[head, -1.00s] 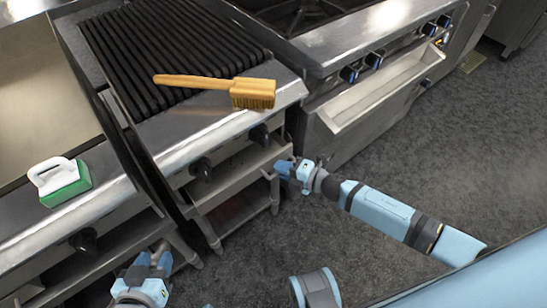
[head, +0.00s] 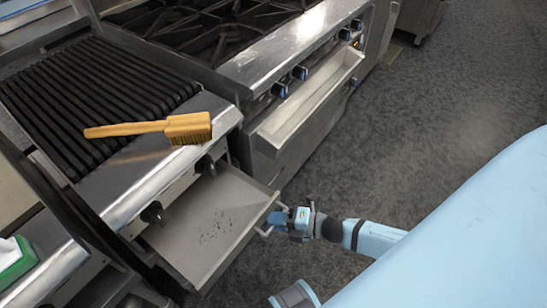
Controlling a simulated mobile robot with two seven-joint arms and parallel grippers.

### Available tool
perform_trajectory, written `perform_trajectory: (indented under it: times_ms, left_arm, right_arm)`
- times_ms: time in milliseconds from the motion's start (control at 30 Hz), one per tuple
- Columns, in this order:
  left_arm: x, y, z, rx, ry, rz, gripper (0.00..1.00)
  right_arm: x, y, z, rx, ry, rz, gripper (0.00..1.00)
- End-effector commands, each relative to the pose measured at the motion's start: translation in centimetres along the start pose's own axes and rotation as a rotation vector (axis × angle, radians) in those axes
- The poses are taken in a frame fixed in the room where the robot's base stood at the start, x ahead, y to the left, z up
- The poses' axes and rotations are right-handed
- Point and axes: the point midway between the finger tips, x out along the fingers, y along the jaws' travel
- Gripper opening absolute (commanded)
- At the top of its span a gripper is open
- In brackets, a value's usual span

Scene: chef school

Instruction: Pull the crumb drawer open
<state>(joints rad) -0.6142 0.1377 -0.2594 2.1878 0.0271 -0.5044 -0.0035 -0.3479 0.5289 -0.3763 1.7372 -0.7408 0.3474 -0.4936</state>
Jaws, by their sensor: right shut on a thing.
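The crumb drawer (head: 205,228) is a shallow metal tray under the ribbed grill (head: 85,98). It stands pulled well out of the grill's front, and dark crumbs lie on its floor. My right gripper (head: 274,222) is at the drawer's front right corner, shut on the drawer's handle (head: 264,231); the fingers hide part of the handle. My left gripper is not in view.
A wooden-handled brush (head: 160,129) lies across the grill's front ledge, above the knobs (head: 153,212). A stove (head: 300,40) with an open-topped front tray stands to the right. A green and white scrubber (head: 14,260) is at the left edge. Grey floor at right is clear.

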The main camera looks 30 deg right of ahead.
Motion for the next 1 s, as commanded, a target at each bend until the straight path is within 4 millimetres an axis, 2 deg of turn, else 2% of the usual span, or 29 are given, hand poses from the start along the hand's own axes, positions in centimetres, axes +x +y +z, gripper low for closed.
perform_trajectory:
  times_ms: [100, 133, 167, 433, 567, 667, 1000]
  left_arm:
    - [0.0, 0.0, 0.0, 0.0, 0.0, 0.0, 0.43]
    - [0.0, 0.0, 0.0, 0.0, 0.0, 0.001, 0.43]
    - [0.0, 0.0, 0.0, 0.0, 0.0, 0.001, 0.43]
    - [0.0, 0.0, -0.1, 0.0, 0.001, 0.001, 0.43]
    - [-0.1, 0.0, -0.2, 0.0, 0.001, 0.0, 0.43]
    - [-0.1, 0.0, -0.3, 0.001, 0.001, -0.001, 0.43]
    - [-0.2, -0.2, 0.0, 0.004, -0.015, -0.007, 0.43]
  right_arm:
    - [0.0, 0.1, 0.1, 0.0, -0.001, 0.001, 0.0]
    - [0.0, 0.1, 0.1, -0.001, -0.001, 0.001, 0.2]
    - [0.0, 0.1, 0.1, 0.0, -0.001, 0.001, 0.22]
    - [0.0, 0.0, 0.0, 0.0, 0.0, 0.0, 0.22]
    - [-1.0, 0.0, 0.0, 0.001, 0.0, -0.001, 0.22]
    - [-2.7, 0.0, -0.1, 0.0, -0.001, -0.003, 0.22]
    - [-10.3, 0.0, -0.1, 0.001, -0.001, -0.003, 0.22]
